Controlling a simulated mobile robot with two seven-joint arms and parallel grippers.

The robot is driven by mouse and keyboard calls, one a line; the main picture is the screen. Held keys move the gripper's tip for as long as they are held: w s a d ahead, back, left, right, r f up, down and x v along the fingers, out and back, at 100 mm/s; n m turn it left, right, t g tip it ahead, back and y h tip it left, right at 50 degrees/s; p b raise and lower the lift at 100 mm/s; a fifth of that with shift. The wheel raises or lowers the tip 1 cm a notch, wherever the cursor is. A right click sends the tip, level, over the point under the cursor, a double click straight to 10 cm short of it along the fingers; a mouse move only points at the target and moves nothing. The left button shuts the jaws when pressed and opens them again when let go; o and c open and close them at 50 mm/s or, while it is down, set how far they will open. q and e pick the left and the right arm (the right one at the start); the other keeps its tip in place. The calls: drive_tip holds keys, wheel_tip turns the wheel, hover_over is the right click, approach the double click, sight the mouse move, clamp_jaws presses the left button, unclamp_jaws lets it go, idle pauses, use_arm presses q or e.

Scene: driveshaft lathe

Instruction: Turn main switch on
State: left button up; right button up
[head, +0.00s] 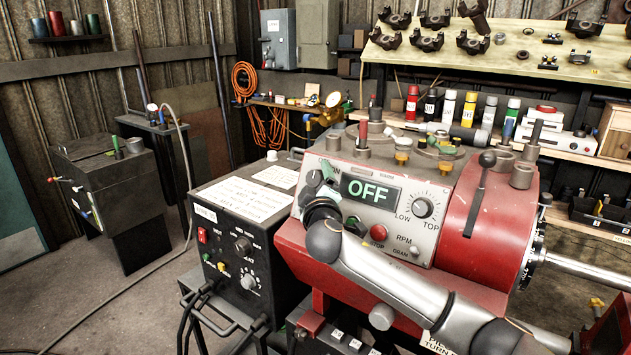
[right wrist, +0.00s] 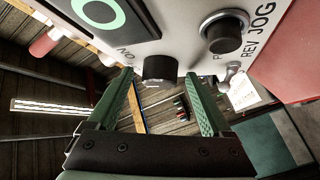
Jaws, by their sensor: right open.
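The main switch is a black round knob (right wrist: 160,69) beside the ON lettering on the lathe's panel. Whether the fingers touch the knob cannot be told. In the head view the right gripper (head: 328,195) is at the panel's left part, partly hidden by my wrist. My left gripper is not in view.
A second black knob (right wrist: 223,31) is close by, next to the REV JOG lettering. The panel also carries a red STOP button (head: 378,233) and a LOW–TOP dial (head: 423,206). A black control box (head: 240,245) stands just left of the red lathe (head: 470,230).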

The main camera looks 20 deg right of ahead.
drive_tip(key=shift+c, duration=0.2)
drive_tip(key=shift+f, duration=0.1)
clamp_jaws()
idle(0.5)
